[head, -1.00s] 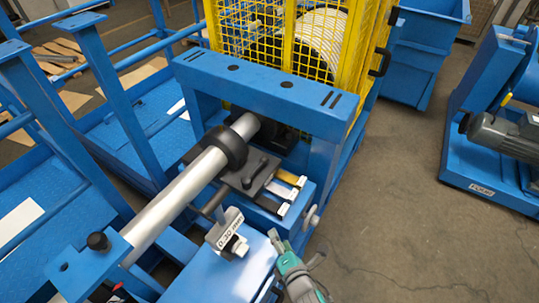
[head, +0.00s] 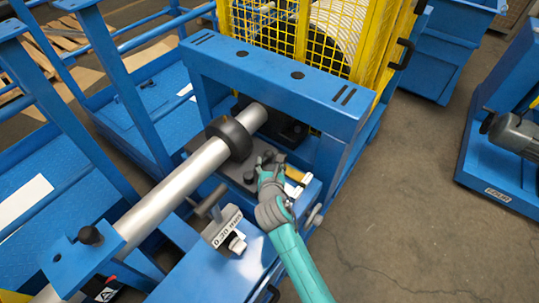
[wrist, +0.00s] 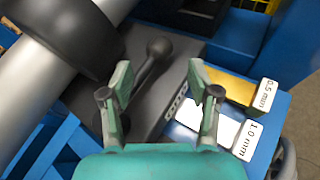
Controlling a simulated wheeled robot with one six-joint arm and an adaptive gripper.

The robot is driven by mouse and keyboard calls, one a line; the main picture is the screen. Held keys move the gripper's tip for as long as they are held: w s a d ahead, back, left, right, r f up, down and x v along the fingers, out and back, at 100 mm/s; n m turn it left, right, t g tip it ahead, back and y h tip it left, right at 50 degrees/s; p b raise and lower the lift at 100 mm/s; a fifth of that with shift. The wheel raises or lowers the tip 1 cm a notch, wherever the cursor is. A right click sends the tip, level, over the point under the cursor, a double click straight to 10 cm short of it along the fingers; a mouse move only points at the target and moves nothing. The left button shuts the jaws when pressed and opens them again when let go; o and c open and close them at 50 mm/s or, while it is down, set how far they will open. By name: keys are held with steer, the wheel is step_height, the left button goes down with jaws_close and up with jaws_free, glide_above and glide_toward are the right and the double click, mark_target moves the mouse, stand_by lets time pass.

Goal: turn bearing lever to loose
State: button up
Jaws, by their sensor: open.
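The bearing lever (wrist: 154,60) is a dark grey arm with a round knob at its far end, lying over a dark bearing block (wrist: 182,62) in the wrist view. My gripper (wrist: 160,82) is open, with one finger on each side of the lever; I cannot tell whether either touches it. In the head view, my gripper (head: 269,172) is over the block and hides most of the lever. A thick black collar (head: 230,138) surrounds the silver shaft (head: 175,186) beside the block.
A yellow shim with a 0.5 mm tag (wrist: 265,95) and a white one with a 1.0 mm tag (wrist: 247,139) lie to the right. A block marked 0.20 mm (head: 225,228) stands in front. A blue frame (head: 275,75) and yellow mesh guard (head: 350,45) rise behind.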

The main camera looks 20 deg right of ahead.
mark_target(269, 157)
steer(key=shift+x, duration=3.05)
steer(key=shift+s+f, duration=0.1)
jaws_close()
